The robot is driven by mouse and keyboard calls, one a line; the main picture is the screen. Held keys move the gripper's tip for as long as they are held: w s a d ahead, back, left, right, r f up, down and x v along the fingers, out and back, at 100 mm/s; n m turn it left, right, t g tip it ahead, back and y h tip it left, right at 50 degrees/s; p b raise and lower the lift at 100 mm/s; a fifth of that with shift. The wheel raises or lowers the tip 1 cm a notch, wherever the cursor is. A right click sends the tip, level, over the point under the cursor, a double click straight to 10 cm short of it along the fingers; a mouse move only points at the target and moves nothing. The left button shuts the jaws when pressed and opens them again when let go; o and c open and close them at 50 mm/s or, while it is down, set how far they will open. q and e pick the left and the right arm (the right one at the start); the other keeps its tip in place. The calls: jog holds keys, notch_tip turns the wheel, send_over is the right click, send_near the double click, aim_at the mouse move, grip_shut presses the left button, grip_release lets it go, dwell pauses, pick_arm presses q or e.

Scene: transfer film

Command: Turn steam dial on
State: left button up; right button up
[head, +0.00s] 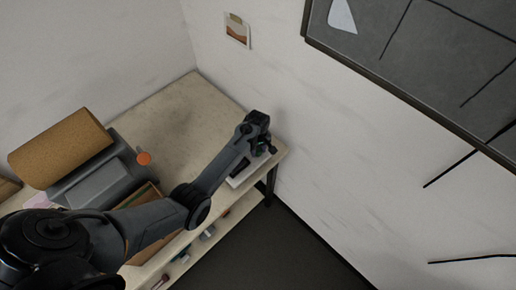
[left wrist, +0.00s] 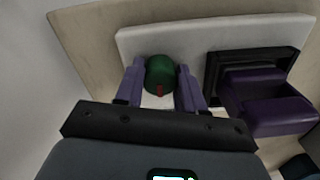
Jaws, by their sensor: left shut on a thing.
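In the left wrist view, a green round dial (left wrist: 160,76) with a red mark on its front sits on a white panel (left wrist: 190,36). My left gripper (left wrist: 160,90) has its two purple fingers on either side of the dial and is shut on it. In the head view, my left gripper (head: 262,148) is at the far right corner of the table, over the pale panel, with a little green showing beneath it. The arm hides most of the panel there. The right gripper is not in view.
On the panel, right of the dial, is a dark frame with a purple protruding part (left wrist: 268,105). The table (head: 180,105) is bare in its middle. White walls close in behind.

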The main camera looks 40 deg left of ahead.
pick_arm(q)
jog(key=m+p, duration=0.2)
jog(key=m, duration=0.1)
jog(key=shift+r, duration=0.2)
jog(key=m+p, duration=0.2)
jog(key=m, duration=0.2)
jog(key=shift+m, duration=0.4)
jog(key=m+p, duration=0.1)
jog(key=m, duration=0.3)
jog(key=shift+a+f+m+p, duration=0.1)
jog(key=shift+m+p, duration=0.2)
jog(key=m, duration=0.4)
jog(key=shift+m, duration=0.3)
jog(key=o, duration=1)
jog(key=shift+f, duration=0.1)
